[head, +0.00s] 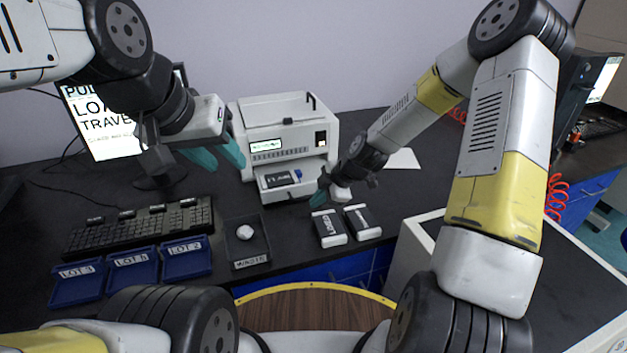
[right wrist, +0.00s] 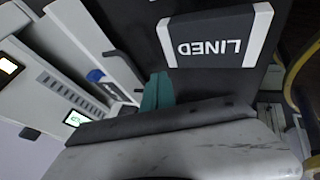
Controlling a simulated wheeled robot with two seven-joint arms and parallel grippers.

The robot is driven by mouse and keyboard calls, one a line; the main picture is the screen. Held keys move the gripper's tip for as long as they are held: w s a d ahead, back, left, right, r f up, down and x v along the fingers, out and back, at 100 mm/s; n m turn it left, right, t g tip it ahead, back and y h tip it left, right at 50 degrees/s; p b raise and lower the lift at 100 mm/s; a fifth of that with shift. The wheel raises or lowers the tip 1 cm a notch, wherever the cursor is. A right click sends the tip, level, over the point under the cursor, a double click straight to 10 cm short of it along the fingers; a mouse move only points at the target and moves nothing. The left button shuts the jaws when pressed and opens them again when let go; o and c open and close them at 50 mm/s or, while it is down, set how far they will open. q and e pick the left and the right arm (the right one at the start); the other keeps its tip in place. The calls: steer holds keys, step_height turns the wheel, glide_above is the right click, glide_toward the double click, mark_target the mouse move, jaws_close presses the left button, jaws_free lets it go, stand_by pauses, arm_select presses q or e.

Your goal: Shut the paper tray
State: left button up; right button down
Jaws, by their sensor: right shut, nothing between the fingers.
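The white printer-like machine (head: 288,130) stands at the back of the dark bench. Its paper tray (head: 270,194) sticks out at the front, low down, with a dark labelled piece and a small blue part in it. The tray also shows in the right wrist view (right wrist: 122,68). My right gripper (head: 318,197) is shut and empty, close to the tray's right front corner; I cannot tell whether it touches. Its teal fingers (right wrist: 158,92) lie between the tray and a pack marked LINED. My left gripper (head: 217,156) is open and empty, left of the machine.
The LINED pack (head: 328,228) and a second pack (head: 362,222) lie right of the tray's front. A dark tray with a pale lump (head: 246,262), blue lot trays (head: 186,258) and a keyboard (head: 140,228) lie to the left. A monitor (head: 105,125) stands behind.

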steer(key=shift+w+a+f, duration=0.15)
steer(key=shift+w+a, duration=0.1)
steer(key=shift+w, duration=0.5)
steer(key=shift+w+a+f, duration=0.1)
steer(key=shift+w+a, duration=0.1)
steer(key=shift+w, duration=0.55)
